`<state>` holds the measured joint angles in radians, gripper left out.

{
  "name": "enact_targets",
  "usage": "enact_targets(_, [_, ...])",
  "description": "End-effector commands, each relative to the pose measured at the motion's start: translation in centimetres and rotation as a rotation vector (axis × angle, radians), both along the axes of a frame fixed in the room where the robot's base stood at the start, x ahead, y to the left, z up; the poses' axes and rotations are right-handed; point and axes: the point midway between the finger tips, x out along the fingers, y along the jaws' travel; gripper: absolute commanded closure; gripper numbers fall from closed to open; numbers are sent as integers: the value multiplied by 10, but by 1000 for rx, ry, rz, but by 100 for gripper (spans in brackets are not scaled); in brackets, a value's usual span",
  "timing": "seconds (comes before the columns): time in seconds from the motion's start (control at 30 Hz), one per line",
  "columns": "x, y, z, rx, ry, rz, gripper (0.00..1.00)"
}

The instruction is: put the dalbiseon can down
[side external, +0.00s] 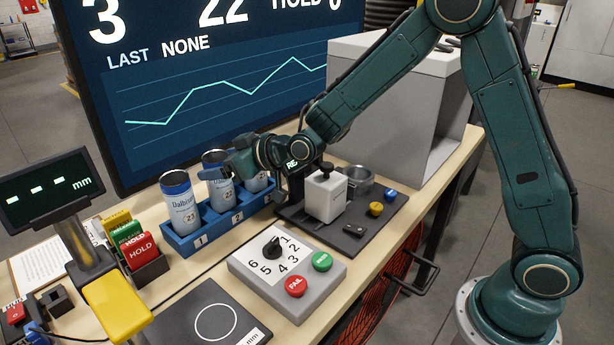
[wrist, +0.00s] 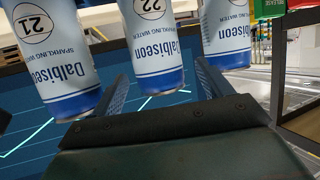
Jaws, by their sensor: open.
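Three white and blue Dalbiseon cans stand upright in a blue rack (side external: 213,233). Can 23 (side external: 180,205) is in slot 1, can 22 (side external: 222,196) in slot 2, and the third can (side external: 257,183) is partly hidden behind my gripper. The wrist view shows them upside down as can 21 (wrist: 50,55), can 22 (wrist: 152,45) and can 23 (wrist: 226,35). My gripper (wrist: 163,80) is open, one finger on each side of can 22. It also shows at that can's upper part in the side view (side external: 222,168). Whether a finger touches the can is unclear.
A grey control box (side external: 287,266) with a dial and buttons stands in front of the rack. A black fixture plate with a white block (side external: 325,195) and a metal ring (side external: 357,179) is to the right. Red, green and yellow card holders (side external: 140,250) stand left.

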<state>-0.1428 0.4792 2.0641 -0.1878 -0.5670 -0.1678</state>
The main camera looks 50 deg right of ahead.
Motion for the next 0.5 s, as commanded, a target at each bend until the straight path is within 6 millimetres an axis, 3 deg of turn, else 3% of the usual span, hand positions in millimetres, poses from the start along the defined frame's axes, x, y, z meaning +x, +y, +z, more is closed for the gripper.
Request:
enact_targets(0.2, [18,6,-9,-1,2,0,22])
enact_targets(0.5, [22,7,-10,0,0,0,22])
